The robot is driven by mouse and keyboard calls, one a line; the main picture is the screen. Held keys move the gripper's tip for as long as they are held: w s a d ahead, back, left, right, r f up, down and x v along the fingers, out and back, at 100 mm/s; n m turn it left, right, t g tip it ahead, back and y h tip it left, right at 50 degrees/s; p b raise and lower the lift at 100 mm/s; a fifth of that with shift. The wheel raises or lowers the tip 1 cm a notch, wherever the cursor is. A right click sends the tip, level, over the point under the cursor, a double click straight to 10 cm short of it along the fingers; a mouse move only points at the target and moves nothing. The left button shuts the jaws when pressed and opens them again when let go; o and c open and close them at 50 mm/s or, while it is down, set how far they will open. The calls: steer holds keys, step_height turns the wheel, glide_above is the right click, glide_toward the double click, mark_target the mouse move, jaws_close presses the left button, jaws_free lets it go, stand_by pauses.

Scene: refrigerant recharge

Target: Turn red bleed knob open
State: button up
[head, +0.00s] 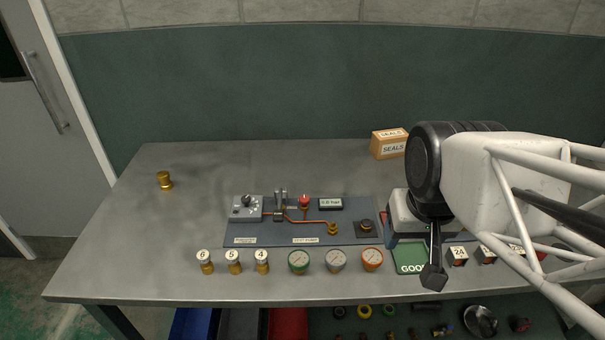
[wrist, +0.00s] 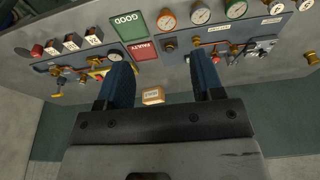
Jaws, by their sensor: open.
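A small red knob (head: 304,201) stands on the copper pipework of the grey panel (head: 270,232) labelled for the test pump, in the middle of the table in the head view. Another red knob-like part (wrist: 37,50) shows at the left in the wrist view, beside a second set of fittings. The frames do not settle which is the bleed knob. My gripper (head: 433,278) hangs over the green GOOD mat (head: 407,262), right of the test panel and apart from both red parts. In the wrist view my gripper (wrist: 160,62) is open, with nothing between its two blue fingers.
Several gauges (head: 336,261) and numbered brass cylinders (head: 233,261) line the front. A SEALS box (head: 388,145) stands at the back, and a brass piece (head: 164,181) at the left. The red FAULTY mat (wrist: 143,50) is beside the green one. The table's left half is mostly clear.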

steer(key=w+a+m, duration=0.2)
steer(key=w, duration=0.8)
steer(key=m+g, duration=0.3)
steer(key=m, duration=0.4)
glide_above(304, 198)
step_height(304, 198, down, 15)
steer(key=shift+f, duration=0.15)
steer(key=shift+f, duration=0.15)
steer(key=shift+f, duration=3.75)
steer(key=c, duration=0.9)
